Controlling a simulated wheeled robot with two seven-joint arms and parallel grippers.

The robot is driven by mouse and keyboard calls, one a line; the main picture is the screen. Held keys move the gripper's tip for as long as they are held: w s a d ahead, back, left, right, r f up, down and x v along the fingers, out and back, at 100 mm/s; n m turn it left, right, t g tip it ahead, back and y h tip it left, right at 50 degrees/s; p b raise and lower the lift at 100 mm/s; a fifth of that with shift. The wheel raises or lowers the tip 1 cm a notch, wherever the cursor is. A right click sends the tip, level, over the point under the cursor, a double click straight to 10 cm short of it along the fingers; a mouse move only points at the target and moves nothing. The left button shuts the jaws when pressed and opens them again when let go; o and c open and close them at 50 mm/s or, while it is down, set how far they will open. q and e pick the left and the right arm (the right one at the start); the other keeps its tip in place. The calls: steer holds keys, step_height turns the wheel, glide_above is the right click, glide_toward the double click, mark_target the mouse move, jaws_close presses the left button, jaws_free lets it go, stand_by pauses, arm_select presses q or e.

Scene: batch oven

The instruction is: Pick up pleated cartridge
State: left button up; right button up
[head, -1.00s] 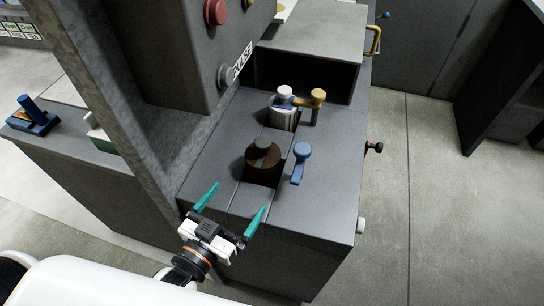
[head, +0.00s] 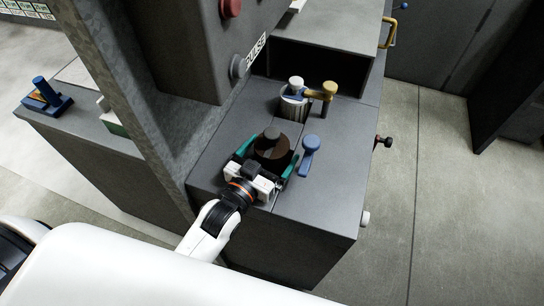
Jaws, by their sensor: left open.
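My left gripper (head: 268,158) is open, with one teal finger on each side of a brown round piece (head: 273,150) topped by a dark grey knob. I cannot tell whether the fingers touch it. The brown piece sits in a recess of the grey machine top; its near side is partly hidden by the gripper. I cannot tell for certain which of the two is the pleated cartridge. My right gripper is not in view.
A blue lever (head: 310,152) stands close to the right finger. The yellow lever (head: 328,91) is further back. A grey upright post (head: 150,130) and a control box with a "PULSE" label rise at left. The front right of the machine top (head: 320,205) is clear.

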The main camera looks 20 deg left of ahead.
mark_target(272, 132)
arm_select(q)
steer(key=shift+w+d, duration=0.15)
steer(key=shift+w, duration=0.35)
steer(key=shift+s, duration=0.1)
steer(key=shift+c, duration=0.3)
steer(key=c, duration=1.2)
steer(key=shift+c, duration=0.2)
step_height(272, 132, up, 10)
steer(key=shift+p, duration=0.65)
